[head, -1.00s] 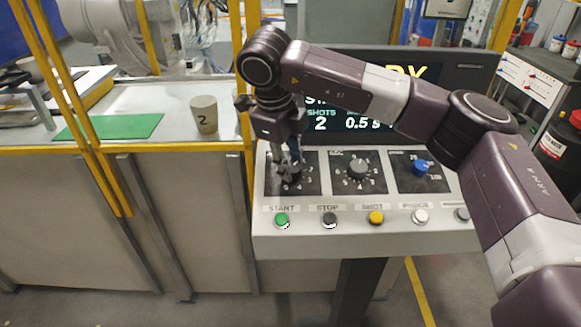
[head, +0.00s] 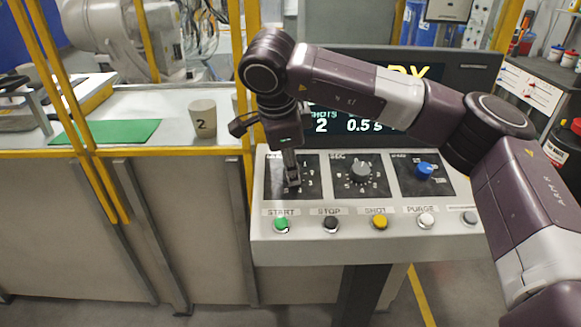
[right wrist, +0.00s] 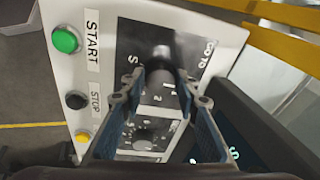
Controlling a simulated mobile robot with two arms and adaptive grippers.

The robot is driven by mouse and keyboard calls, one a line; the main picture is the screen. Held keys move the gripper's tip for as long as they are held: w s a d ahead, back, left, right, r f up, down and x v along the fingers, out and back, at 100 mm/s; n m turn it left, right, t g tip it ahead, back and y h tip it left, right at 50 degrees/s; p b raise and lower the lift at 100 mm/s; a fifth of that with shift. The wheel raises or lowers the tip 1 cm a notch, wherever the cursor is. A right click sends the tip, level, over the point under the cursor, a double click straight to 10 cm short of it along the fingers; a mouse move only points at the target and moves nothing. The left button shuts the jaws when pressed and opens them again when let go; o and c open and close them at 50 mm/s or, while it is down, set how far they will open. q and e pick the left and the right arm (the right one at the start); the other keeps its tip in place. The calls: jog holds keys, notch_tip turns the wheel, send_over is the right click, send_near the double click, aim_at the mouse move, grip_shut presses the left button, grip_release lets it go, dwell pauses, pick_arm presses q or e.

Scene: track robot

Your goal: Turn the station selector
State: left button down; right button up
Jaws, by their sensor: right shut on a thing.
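The white control panel (head: 300,240) stands in front of me with three dials on black plates. My right gripper (head: 292,183) reaches down onto the leftmost dial, whose knob it mostly hides in the head view. In the right wrist view, the gripper (right wrist: 160,78) has its fingers on either side of that dial's dark knob (right wrist: 158,68) and is shut on it. A plate lettering partly reads "GO TO"; the pointer's setting is hidden. My left gripper is not in view.
A grey middle dial (head: 361,172) and a blue right dial (head: 425,170) sit beside it. Buttons line the panel's front, including green START (head: 281,224) and black STOP (head: 331,223). A screen (head: 350,118) stands behind. A yellow-framed fence and a cup (head: 203,118) are at left.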

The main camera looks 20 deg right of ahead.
jog(key=shift+r, duration=0.1)
dwell(0.4)
jog(key=o, duration=1.2)
jog(key=shift+c, duration=0.2)
jog(key=v, duration=1.2)
jog(key=shift+d, duration=0.1)
